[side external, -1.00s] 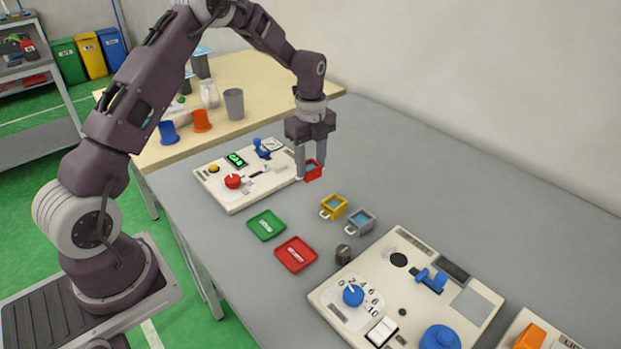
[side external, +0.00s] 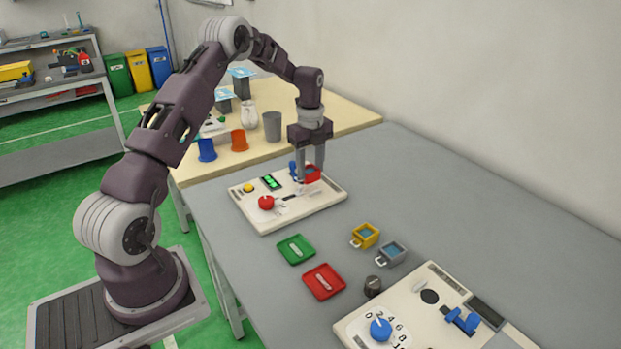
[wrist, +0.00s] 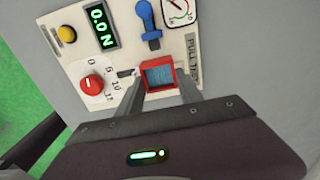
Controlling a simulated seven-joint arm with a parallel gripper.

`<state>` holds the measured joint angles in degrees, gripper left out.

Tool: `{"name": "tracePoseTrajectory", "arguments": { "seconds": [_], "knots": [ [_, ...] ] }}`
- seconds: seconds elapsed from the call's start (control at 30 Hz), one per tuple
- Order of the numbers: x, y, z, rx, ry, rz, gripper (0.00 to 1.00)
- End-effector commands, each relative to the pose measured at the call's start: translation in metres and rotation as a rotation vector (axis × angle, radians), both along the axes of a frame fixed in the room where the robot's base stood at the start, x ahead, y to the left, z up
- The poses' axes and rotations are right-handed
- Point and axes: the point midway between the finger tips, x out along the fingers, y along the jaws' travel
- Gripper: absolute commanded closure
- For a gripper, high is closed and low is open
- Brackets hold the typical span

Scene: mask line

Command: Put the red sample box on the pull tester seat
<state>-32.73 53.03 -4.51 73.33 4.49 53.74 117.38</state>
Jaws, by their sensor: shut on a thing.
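The red sample box (side external: 312,174) is a small open-topped red box with a blue-grey inside. My gripper (side external: 311,178) is shut on it, with one finger on each side. In the wrist view the red box (wrist: 160,66) shows between the fingers (wrist: 160,90). The pull tester (side external: 265,222) is a cream panel at the far end of the grey table. The box is over its right far part, close to the blue lever (wrist: 149,22). I see no seat clearly; the box and fingers may hide it. I cannot tell whether the box touches the panel.
The panel has a red knob (wrist: 91,84), a yellow button (wrist: 66,33), a display (wrist: 102,28) and a gauge (wrist: 179,10). Yellow (side external: 366,235) and grey (side external: 391,254) boxes, green (side external: 296,249) and red (side external: 323,281) trays and another panel (side external: 420,310) stand nearer.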

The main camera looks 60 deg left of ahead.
Motion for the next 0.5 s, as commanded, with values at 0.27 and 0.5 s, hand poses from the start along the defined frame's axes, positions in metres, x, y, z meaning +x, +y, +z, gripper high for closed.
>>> {"name": "tracePoseTrajectory", "arguments": {
  "seconds": [0.27, 0.5],
  "knots": [
    [0.000, 0.000, -0.032, 0.000, 0.000, 0.000, 0.97],
    [0.000, 0.000, -0.035, 0.000, 0.001, 0.000, 0.97]
  ]
}}
